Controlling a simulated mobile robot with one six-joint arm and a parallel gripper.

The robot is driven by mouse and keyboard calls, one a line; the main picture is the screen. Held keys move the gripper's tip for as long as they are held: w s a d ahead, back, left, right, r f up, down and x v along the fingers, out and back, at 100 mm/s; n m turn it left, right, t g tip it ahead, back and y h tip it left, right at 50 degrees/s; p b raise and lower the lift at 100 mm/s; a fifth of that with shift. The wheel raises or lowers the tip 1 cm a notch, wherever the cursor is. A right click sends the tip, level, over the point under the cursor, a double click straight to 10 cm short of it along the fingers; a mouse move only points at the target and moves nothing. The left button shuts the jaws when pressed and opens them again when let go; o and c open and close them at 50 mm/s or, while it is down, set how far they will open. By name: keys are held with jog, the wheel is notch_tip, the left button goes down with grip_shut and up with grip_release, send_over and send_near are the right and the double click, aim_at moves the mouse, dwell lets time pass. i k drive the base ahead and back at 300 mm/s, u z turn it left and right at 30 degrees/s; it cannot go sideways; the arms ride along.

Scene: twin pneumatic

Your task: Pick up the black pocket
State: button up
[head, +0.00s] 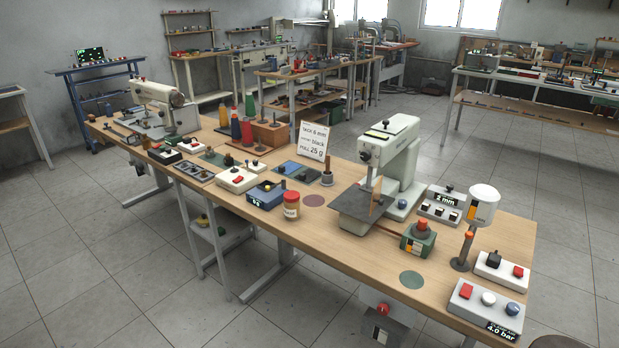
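I cannot single out a black pocket for certain. A blue mat (287,165) with small dark items on it lies mid-table, behind the blue box. A dark grey plate (352,211) sits at the foot of the right white machine (397,150), with a brown upright piece by it. A sign (313,141) behind the mat reads "TACK 6 mm", "black" and "PULL 25 g". My gripper is not in this view.
The long wooden table (340,258) also bears a second sewing machine (160,105), thread cones, a jar (291,205), a green box with a red knob (418,238) and a "4.0 bar" button box (487,308). Open tiled floor lies in front and behind.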

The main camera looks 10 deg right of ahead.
aim_at(308, 175)
jog(key=u, duration=0.35)
jog(key=i, duration=0.5)
jog(key=u, duration=0.55)
jog(key=i, duration=0.7)
jog(key=u, duration=0.3)
jog(key=i, duration=1.8)
jog(key=z, duration=0.45)
